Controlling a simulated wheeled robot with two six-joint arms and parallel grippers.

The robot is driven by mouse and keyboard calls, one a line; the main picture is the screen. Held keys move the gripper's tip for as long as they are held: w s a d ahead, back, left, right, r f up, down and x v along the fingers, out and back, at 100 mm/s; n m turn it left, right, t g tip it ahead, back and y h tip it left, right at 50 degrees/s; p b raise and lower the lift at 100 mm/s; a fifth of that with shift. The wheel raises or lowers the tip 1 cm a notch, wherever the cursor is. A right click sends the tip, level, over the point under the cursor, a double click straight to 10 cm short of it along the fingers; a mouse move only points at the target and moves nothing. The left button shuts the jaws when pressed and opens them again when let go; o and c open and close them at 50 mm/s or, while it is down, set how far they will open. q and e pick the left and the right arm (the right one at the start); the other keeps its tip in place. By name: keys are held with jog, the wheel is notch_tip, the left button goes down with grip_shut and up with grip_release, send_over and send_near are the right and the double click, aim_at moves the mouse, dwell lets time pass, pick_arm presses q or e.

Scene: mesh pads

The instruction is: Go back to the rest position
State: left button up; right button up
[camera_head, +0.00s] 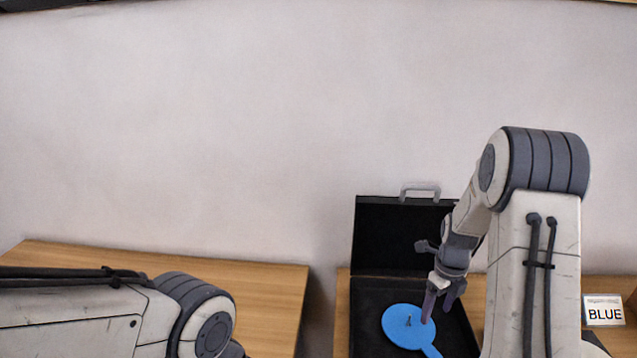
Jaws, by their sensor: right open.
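My right gripper (440,298) is open, pointing down at the right edge of a blue round pad with a handle (398,333). The pad lies in an open black case (366,293), and a small dark upright piece shows on the pad. I cannot tell whether the fingertips touch the pad. No object shows between the fingers. My left arm comes in from the left, low in the view, and its gripper is not visible.
The case stands on a wooden table (343,312), its lid raised at the back with a grey handle (420,188). A white sign reading BLUE (604,311) stands at the right. Another wooden table (270,285) is at the left, with a gap between the two.

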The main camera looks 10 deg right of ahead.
jog(key=s+a+r+n, duration=0.2)
jog(key=a+r+n, duration=0.1)
jog(key=a+n, duration=0.45)
jog(key=s+a+r+n, duration=0.2)
jog(key=a+r+n, duration=0.1)
jog(key=a+n, duration=0.4)
jog(key=s+a+r+n, duration=0.2)
jog(key=a+r+n, duration=0.3)
jog(key=a, duration=0.4)
jog(key=s+a+r+n, duration=0.1)
jog(key=s+a+n, duration=0.3)
jog(key=s+n, duration=0.5)
jog(key=s+a+n+y+b, duration=0.1)
jog(key=s+a+n, duration=0.3)
jog(key=s+n, duration=0.4)
jog(key=n, duration=0.3)
jog(key=shift+s+a+r, duration=0.2)
jog(key=shift+s+r, duration=0.15)
